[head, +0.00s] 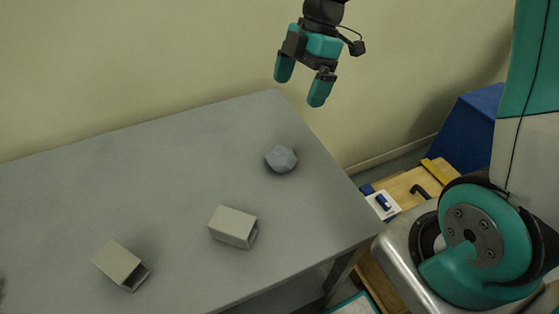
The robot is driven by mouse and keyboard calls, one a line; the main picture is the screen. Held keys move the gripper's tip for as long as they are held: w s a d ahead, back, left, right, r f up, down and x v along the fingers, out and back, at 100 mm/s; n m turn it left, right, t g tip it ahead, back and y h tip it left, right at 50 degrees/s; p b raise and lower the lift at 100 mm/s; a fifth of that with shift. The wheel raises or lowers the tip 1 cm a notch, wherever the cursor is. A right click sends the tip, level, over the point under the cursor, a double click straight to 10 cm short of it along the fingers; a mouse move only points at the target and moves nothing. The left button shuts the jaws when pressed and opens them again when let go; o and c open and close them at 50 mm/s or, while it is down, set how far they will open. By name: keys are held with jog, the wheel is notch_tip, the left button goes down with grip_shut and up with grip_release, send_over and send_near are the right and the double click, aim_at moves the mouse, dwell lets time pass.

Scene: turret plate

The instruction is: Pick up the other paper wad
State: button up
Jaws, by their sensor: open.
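A bluish-grey paper wad (281,158) lies on the grey table (180,160) near its right edge. My gripper (302,92) hangs above the table's far right corner, up and slightly right of the wad in the picture. Its two teal fingers are apart, pointing down, with nothing between them. The gripper does not touch the wad or the table. A second paper wad cannot be made out for sure; a small dark thing (2,288) is cut off at the left edge.
Two light grey hollow boxes lie on the table, one near the front middle (232,226) and one further left (118,263). The table's back left is clear. Right of the table stand a wooden surface (405,190) with small items and a blue box (470,130).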

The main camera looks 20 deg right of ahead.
aim_at(283, 149)
jog(key=a+f, duration=0.1)
jog(key=f, duration=0.5)
jog(key=a+f+n, duration=0.1)
jog(key=f, duration=0.5)
jog(key=a+f+n, duration=0.1)
jog(key=a+f, duration=0.1)
jog(key=f, duration=0.4)
jog(key=shift+f+p, duration=0.25)
jog(key=shift+p, duration=0.15)
jog(key=shift+c, duration=0.2)
jog(key=c, duration=0.8)
